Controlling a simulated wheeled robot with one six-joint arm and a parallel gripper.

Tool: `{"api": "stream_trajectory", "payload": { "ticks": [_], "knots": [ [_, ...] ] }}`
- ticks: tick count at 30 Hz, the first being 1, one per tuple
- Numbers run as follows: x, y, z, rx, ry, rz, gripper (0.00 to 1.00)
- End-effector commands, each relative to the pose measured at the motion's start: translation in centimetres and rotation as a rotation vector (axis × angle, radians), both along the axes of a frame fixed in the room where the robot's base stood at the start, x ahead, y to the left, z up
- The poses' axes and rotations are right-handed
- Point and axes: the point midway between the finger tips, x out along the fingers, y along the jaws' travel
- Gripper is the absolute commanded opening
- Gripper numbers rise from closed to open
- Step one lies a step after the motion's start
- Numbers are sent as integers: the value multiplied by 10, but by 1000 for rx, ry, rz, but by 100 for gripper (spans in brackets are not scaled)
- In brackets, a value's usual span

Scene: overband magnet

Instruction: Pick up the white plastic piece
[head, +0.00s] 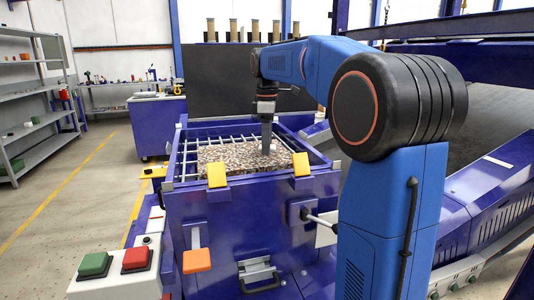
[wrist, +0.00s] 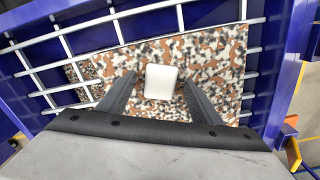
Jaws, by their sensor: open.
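The white plastic piece (wrist: 161,81) is a small block with rounded corners in the wrist view. It lies on a board speckled in brown, black and white (wrist: 215,65). My gripper (wrist: 158,82) is open, with one finger to each side of the piece and a gap on both sides. I cannot tell how far above the board the fingertips are. In the head view my gripper (head: 266,148) points down over the speckled board (head: 225,155), and the white piece cannot be made out there.
The board rests on a metal grid (wrist: 55,70) inside a blue bin (head: 251,200). Yellow-orange clamps (head: 216,175) sit on the bin's front rim. A box with green and red buttons (head: 115,268) stands at the front left. Shelves (head: 30,100) line the left, with open floor between.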

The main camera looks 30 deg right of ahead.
Motion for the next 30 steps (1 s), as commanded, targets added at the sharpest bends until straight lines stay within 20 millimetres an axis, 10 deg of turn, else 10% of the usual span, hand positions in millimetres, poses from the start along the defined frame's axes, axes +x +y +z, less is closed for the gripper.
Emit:
{"api": "stream_trajectory", "payload": {
  "ticks": [10,16,30],
  "knots": [
    [0,0,-7,-1,-1,0,59],
    [0,0,-7,-1,-1,0,13],
    [1,0,11,-1,-3,0,12]
  ]
}}
